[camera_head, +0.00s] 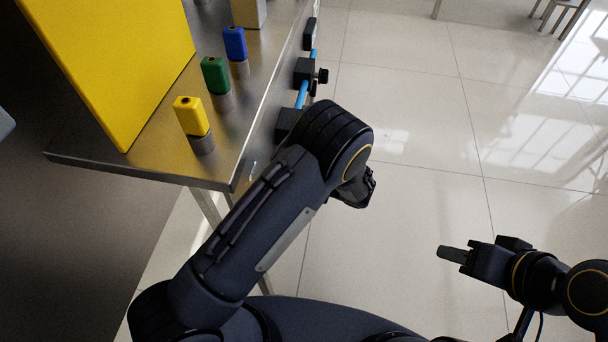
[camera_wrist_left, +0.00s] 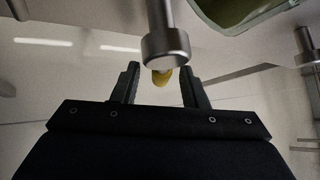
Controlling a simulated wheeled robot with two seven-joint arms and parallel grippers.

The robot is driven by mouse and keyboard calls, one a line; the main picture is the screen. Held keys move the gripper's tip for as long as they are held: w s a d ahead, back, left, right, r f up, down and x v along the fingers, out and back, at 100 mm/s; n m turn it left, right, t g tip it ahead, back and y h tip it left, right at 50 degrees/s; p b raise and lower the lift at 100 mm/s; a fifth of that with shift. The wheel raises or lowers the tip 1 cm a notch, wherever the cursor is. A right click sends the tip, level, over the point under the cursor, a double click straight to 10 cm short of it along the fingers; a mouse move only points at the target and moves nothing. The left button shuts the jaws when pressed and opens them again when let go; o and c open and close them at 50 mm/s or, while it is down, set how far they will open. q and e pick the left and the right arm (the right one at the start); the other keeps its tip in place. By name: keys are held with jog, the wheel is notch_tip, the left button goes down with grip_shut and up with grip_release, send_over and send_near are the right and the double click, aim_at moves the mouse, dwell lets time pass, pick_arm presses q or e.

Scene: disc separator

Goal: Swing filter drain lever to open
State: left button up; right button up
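In the left wrist view, the two fingers of my left gripper (camera_wrist_left: 160,90) stand apart, with nothing visibly clamped. A metal rod with a wider round end (camera_wrist_left: 166,45) hangs in front of the gap. A small yellow piece (camera_wrist_left: 162,77) shows just behind it, between the fingers; it may be the drain lever's handle, but most of it is hidden.
A steel table (camera_head: 160,165) bears a yellow panel (camera_head: 120,60) and yellow (camera_head: 190,115), green (camera_head: 215,75) and blue (camera_head: 235,43) capped posts. A blue pipe (camera_head: 302,95) with black fittings runs along its right edge. An olive curved part (camera_wrist_left: 235,12) is at upper right.

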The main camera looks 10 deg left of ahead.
pick_arm(q)
jog(key=p+v, duration=0.1)
jog(key=v, duration=0.6)
jog(key=shift+s+d+r+p, duration=0.15)
jog(key=shift+d+r+p, duration=0.05)
jog(key=shift+d+p, duration=0.1)
